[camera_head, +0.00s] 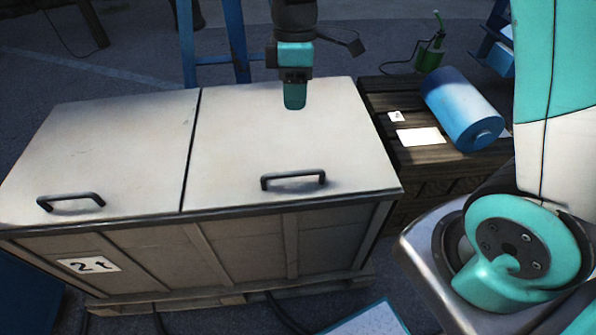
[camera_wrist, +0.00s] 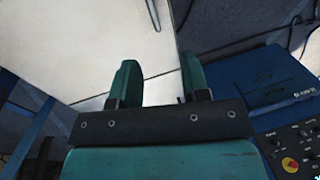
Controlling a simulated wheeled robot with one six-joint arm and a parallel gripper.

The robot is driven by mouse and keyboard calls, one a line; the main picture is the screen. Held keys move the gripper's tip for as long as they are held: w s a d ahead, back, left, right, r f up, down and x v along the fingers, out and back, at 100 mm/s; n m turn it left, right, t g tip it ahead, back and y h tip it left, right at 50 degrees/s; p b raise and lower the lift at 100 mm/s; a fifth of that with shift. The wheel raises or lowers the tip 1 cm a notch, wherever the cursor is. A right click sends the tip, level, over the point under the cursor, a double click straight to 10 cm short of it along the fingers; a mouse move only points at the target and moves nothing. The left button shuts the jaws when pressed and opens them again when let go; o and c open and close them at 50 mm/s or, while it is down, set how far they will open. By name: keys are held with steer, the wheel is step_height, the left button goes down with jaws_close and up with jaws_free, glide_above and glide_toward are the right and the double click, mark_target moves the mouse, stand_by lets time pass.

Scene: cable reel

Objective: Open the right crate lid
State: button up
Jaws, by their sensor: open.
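The crate has two closed, pale lids side by side. The right lid (camera_head: 275,135) lies flat, with a dark bar handle (camera_head: 293,180) near its front edge. The left lid (camera_head: 110,150) has its own handle (camera_head: 71,201) at its front. My gripper (camera_head: 294,103) hangs over the back part of the right lid, behind the handle and apart from it. In the wrist view my gripper's two teal fingers (camera_wrist: 158,82) are spread with nothing between them.
Right of the crate, a dark wooden stand (camera_head: 440,155) holds a blue cylinder (camera_head: 462,108) and a white card (camera_head: 420,136). A blue frame (camera_head: 212,45) stands behind the crate. In the wrist view, a blue machine with a control panel (camera_wrist: 295,140) is at the right.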

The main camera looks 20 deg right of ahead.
steer(key=shift+n, duration=0.4)
steer(key=f, duration=0.6)
steer(key=s+f, duration=0.1)
steer(key=f, duration=1.2)
steer(key=shift+s+d+f, duration=0.1)
steer(key=shift+s+f, duration=0.1)
steer(key=shift+f, duration=0.2)
jaws_close()
